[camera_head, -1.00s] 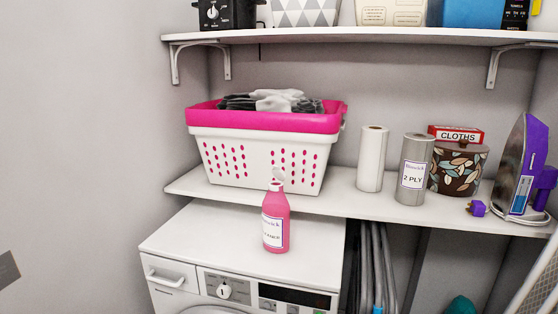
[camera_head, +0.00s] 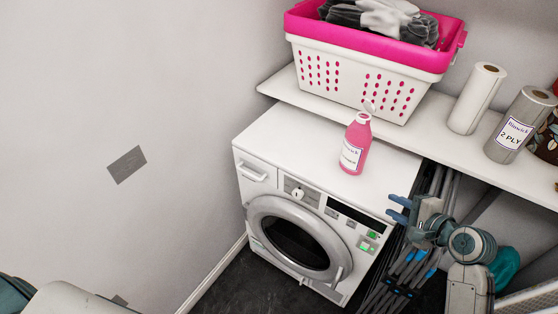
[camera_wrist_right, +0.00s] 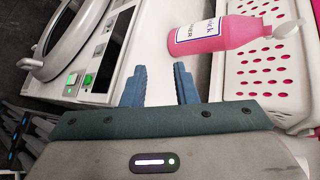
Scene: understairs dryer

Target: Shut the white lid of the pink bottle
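The pink bottle (camera_head: 356,146) stands upright on top of the white washing machine (camera_head: 290,128). Its white lid (camera_head: 369,107) is flipped open and sticks up above the neck. In the right wrist view the bottle (camera_wrist_right: 215,36) lies beyond my fingertips, with the lid (camera_wrist_right: 287,27) tilted up on its hinge. My right gripper (camera_head: 399,209) is in front of the machine's right front edge, lower than the bottle and apart from it. Its blue fingers (camera_wrist_right: 160,82) are spread with nothing between them. My left gripper does not show.
A white and pink laundry basket (camera_head: 362,72) stands on the shelf (camera_head: 425,124) behind the bottle. Paper rolls (camera_head: 475,98) stand to its right. Grey poles (camera_head: 418,262) lean in the gap beside the machine. The machine top around the bottle is clear.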

